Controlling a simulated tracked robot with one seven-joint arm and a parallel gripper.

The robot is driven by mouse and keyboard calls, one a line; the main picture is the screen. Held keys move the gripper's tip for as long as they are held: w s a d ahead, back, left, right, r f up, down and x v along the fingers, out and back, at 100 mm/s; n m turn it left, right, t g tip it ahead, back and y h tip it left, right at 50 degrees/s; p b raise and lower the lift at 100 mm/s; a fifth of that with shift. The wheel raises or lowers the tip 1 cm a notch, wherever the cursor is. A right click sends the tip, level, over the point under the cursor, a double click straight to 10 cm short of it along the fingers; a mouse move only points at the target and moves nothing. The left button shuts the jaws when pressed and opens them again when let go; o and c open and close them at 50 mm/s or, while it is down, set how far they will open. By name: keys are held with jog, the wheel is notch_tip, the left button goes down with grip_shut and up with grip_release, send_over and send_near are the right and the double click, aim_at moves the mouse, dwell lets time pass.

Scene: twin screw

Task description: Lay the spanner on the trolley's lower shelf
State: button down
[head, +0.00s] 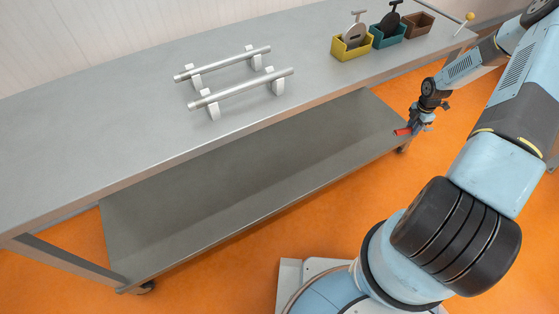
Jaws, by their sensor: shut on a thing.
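My gripper (414,127) is at the right, beside the trolley's right end and below the level of its top. It is shut on a small red thing, which I take to be the spanner (403,131). Only a short red part of it shows, pointing left towards the lower shelf's right end. I cannot tell whether it touches the shelf. The trolley's lower shelf (240,180) is a bare grey metal sheet under the top, its rear part hidden by the top.
The trolley's top (110,120) overhangs the shelf. On it stand two metal bars (240,90) on supports, and a yellow bin (350,47), a teal bin (388,36) and a brown bin (417,25). A yellow-knobbed lever (469,17) is at the far right corner. The shelf's middle is free.

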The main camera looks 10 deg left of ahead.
jog(key=s+a+f+n, duration=0.1)
jog(key=a+f+n, duration=0.1)
jog(key=a+f, duration=0.6)
jog(key=s+a+f+n, duration=0.1)
jog(key=a+f, duration=0.3)
jog(key=f, duration=0.9)
send_over(343, 159)
jog(key=s+d, duration=0.1)
notch_tip(343, 159, down, 8)
jog(key=shift+f, duration=0.15)
jog(key=shift+w+a+f, duration=0.3)
jog(key=shift+a+f, duration=0.2)
jog(key=shift+f, duration=0.25)
jog(key=shift+d+f, duration=0.1)
jog(key=shift+f, duration=1.3)
jog(key=c, duration=0.9)
grip_release()
jog(key=shift+f, duration=0.1)
jog(key=shift+o, duration=0.2)
